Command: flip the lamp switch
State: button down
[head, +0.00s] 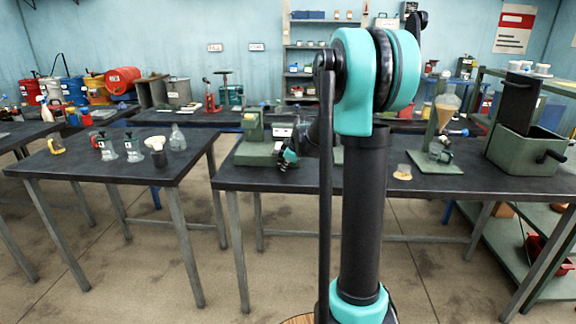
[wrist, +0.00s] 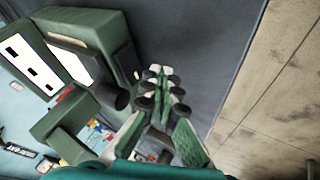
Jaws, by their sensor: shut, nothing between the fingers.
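A green machine (head: 252,130) stands at the left end of the middle table; its base and a white-labelled block are visible. It fills the left of the wrist view as a green housing (wrist: 95,25) with a white panel and a black cylindrical knob (wrist: 115,97). My gripper (head: 287,158) is at the machine's front right, low over the table. In the wrist view my gripper (wrist: 160,75) has its fingertips together, empty, just right of the knob and apart from the housing. A small pale nub (wrist: 137,75) shows beside the fingertips; I cannot tell whether it is the lamp switch.
The dark table top (wrist: 200,45) is clear right of my gripper in the wrist view, out to its edge. Glassware stands on the left table (head: 85,165).

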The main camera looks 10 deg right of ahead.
jog(key=d+v, duration=0.1)
jog(key=v, duration=0.9)
jog(key=shift+s, duration=0.25)
jog(key=shift+s+d, duration=0.1)
jog(key=s+f+m+g, duration=0.1)
jog(key=s+f+m, duration=0.3)
jog(key=s, duration=0.6)
jog(key=s+a+f+m+g+h, duration=0.1)
jog(key=s+f+m, duration=0.3)
jog(key=s+f, duration=0.5)
jog(key=s+a+f+m+g+h, duration=0.1)
jog(key=s+f+m, duration=0.3)
jog(key=s, duration=0.9)
notch_tip(320, 180, down, 3)
jog(key=shift+a+r, duration=0.15)
